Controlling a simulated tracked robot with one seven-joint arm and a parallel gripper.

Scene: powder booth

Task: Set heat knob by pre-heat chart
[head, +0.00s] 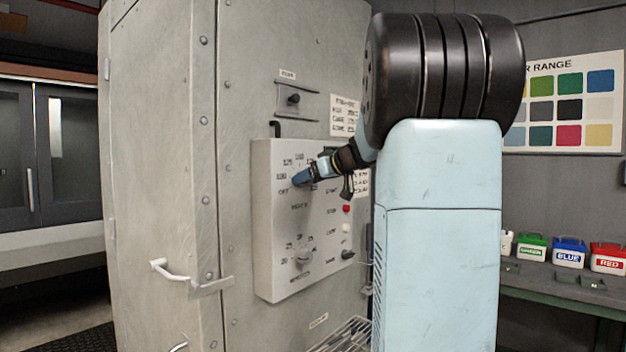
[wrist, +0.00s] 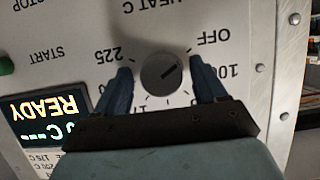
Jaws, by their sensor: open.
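The heat knob (wrist: 162,74) is a round grey dial with a dark pointer line. In the wrist view, which is upside down, the line points toward OFF; the 100 and 225 marks show to either side. My gripper (wrist: 160,66) is open, with one blue finger on each side of the knob and a visible gap to each.
A lit display (wrist: 48,115) reads READY. A minutes knob (head: 303,256) sits lower on the panel, with a red button (head: 346,208) to its upper right. The door handle (head: 170,271) juts out at left. Labelled powder tubs (head: 569,253) stand on the right bench.

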